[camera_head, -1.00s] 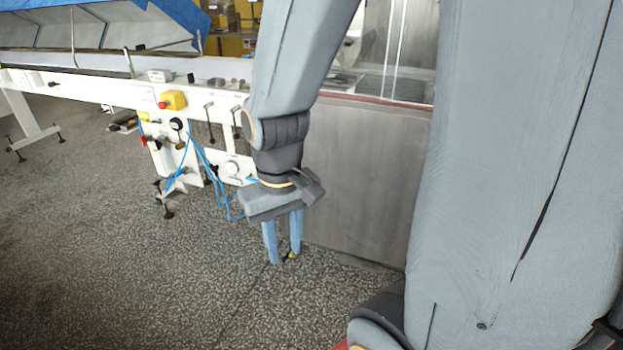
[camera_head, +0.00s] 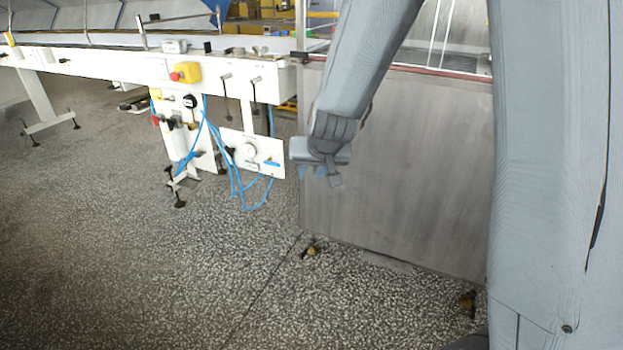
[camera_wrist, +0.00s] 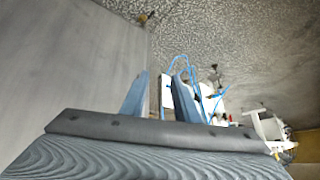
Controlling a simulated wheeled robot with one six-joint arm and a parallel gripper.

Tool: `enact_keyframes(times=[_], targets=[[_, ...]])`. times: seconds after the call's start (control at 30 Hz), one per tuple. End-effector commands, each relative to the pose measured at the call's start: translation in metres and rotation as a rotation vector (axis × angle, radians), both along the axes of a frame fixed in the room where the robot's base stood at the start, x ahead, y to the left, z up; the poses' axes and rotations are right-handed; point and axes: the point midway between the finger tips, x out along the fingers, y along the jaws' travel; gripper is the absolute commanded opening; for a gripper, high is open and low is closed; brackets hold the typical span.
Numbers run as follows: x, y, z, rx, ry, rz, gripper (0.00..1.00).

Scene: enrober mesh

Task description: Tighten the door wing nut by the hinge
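I cannot make out the door wing nut or a hinge in either view. My gripper (camera_head: 313,172) is in front of the left edge of the grey metal panel (camera_head: 400,165) in the head view, close to the end of the white conveyor frame. In the wrist view my gripper (camera_wrist: 161,82) shows two blue fingers standing apart with nothing between them. The gripper is open and empty. The grey panel (camera_wrist: 70,60) fills the left of the wrist view.
The white conveyor frame (camera_head: 110,66) carries a yellow box with a red button (camera_head: 186,73). Blue hoses (camera_head: 236,185) hang below it beside a white gauge plate (camera_head: 250,153). Clear panes (camera_head: 455,40) stand above the panel. Speckled floor (camera_head: 110,240) is open at the left.

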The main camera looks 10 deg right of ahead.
Motion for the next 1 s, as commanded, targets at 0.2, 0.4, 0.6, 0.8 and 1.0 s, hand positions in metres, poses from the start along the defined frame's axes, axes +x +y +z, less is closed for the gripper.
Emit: enact_keyframes(times=[0.2, 0.4, 0.6, 0.8, 1.0], targets=[[0.104, 0.008, -0.052, -0.030, -0.238, -0.093, 0.28], [0.176, 0.006, -0.088, -0.092, -0.443, -0.203, 0.28], [0.226, -0.001, -0.127, -0.188, -0.624, -0.331, 0.28], [0.252, -0.010, -0.162, -0.304, -0.768, -0.461, 0.28], [0.257, -0.014, -0.182, -0.389, -0.845, -0.545, 0.28]])
